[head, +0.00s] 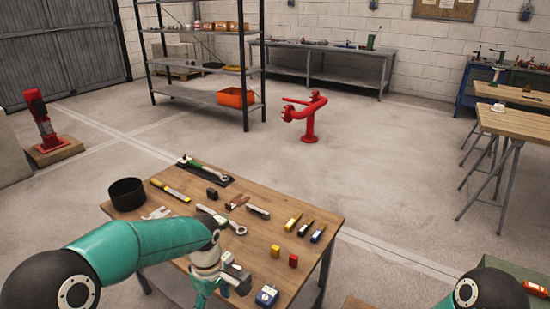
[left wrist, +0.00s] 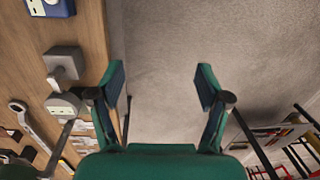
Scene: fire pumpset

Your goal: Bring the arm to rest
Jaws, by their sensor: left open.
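My left arm (head: 150,242) comes in from the left in the head view, bent over the near side of the wooden table (head: 283,230). My left gripper (left wrist: 160,85) is open in the left wrist view, with its two green fingers wide apart. Nothing is between the fingers; bare floor shows behind them. The table's edge lies to the left of the fingers in that view. Part of my right arm (head: 488,290) shows at the bottom right of the head view; its gripper is out of view.
Close to the left gripper are a grey block-like part (left wrist: 64,62) and a blue device (left wrist: 48,6), also in the head view (head: 267,296). Wrenches, markers, small blocks and a black bowl (head: 127,194) are on the table. Floor (head: 400,200) right of it is clear.

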